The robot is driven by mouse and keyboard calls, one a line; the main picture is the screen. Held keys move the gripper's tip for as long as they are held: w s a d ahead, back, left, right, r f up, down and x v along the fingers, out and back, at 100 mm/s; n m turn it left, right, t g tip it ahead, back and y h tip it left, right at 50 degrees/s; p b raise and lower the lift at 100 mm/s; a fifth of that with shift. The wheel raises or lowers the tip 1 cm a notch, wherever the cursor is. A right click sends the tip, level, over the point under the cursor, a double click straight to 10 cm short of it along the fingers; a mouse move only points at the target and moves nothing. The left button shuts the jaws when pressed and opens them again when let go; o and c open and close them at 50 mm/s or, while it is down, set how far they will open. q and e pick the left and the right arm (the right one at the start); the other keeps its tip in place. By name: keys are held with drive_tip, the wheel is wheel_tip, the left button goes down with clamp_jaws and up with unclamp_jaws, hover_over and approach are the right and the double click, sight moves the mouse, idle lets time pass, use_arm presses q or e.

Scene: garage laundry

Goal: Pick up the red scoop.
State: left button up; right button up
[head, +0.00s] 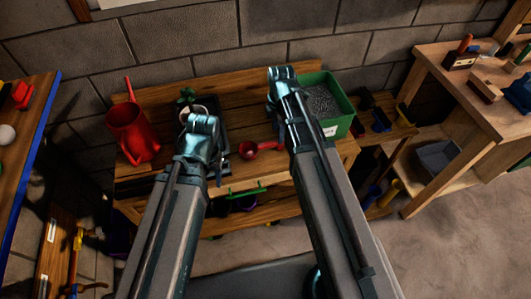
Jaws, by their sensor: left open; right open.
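The red scoop (248,150) lies on the wooden workbench (245,95), its round bowl to the left and its short handle pointing right toward my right arm. My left gripper (214,165) is to the left of the scoop, over the bench by a black tray; its fingers are mostly hidden by the arm's end. My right gripper (275,100) is beyond and right of the scoop, beside the green bin; its fingers are also largely hidden by the arm. Both are open, and neither holds the scoop.
A red watering can (131,132) stands at the bench's left. A potted plant (187,98) is behind my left arm. A green bin (337,98) of grey granules stands right of my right arm. A wooden table (495,122) with tools is far right; another blue-edged table (40,130) is left.

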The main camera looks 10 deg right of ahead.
sight(276, 141)
use_arm(q)
drive_tip(key=shift+f+b, duration=0.5)
drive_tip(key=shift+f, duration=0.55)
use_arm(e)
drive_tip(key=shift+f, duration=1.1)
use_arm(q)
drive_tip(key=shift+f, duration=0.1)
use_arm(e)
drive_tip(key=f+b, duration=0.5)
drive_tip(key=shift+w+f, duration=0.15)
drive_tip(key=shift+w, duration=0.2)
use_arm(q)
wheel_tip(276, 141, down, 5)
use_arm(e)
clamp_jaws()
